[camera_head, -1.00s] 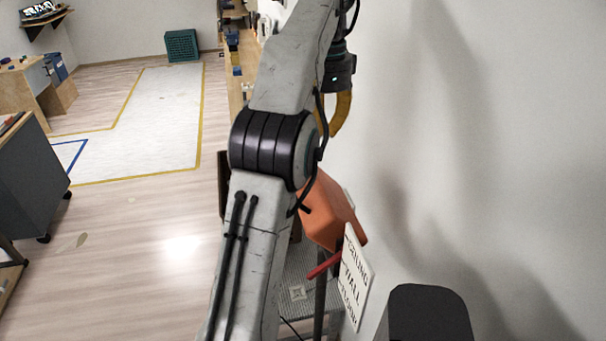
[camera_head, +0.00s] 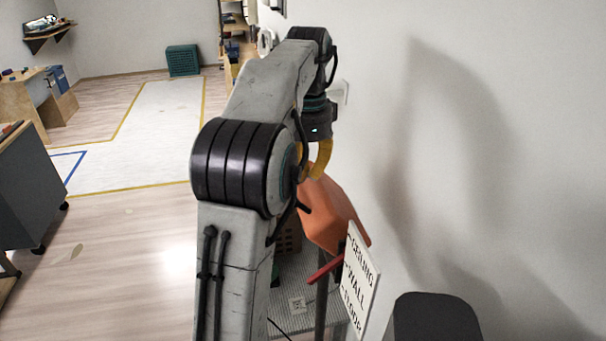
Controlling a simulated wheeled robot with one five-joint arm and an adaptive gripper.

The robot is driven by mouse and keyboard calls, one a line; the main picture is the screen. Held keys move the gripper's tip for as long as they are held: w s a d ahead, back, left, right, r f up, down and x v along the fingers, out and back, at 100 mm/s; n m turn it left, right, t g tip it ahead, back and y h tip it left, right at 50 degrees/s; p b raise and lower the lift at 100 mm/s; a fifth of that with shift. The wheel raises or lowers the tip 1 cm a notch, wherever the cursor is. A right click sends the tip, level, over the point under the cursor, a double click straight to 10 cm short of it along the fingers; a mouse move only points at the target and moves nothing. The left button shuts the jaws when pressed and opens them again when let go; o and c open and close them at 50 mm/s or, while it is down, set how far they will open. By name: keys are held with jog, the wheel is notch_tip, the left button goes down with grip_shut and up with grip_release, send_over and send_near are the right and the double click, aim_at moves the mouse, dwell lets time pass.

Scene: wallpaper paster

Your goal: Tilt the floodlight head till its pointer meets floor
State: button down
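The orange floodlight head (camera_head: 330,212) stands near the wall, right of my arm, partly hidden by the arm. Its red pointer (camera_head: 325,269) slants up to the right, with its right end by the left edge of the white sign (camera_head: 359,283). The sign reads CEILING, WALL and FLOOR from top to bottom. The pointer's end lies between the CEILING and WALL lines, as seen from here.
A grey patterned surface (camera_head: 290,312) lies below the floodlight, with a pole rising from it. The white wall (camera_head: 490,130) is close on the right. A dark block (camera_head: 433,318) is at the bottom right. The wooden floor on the left is open.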

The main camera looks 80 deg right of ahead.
jog(key=shift+w+a+f, duration=0.15)
jog(key=shift+w, duration=0.2)
jog(key=shift+w+a+f+b, duration=0.2)
jog(key=shift+w+f, duration=0.05)
jog(key=shift+w, duration=0.2)
jog(key=shift+w+a+f+b, duration=0.15)
jog(key=shift+w+f+b, duration=0.1)
jog(key=shift+w, duration=0.15)
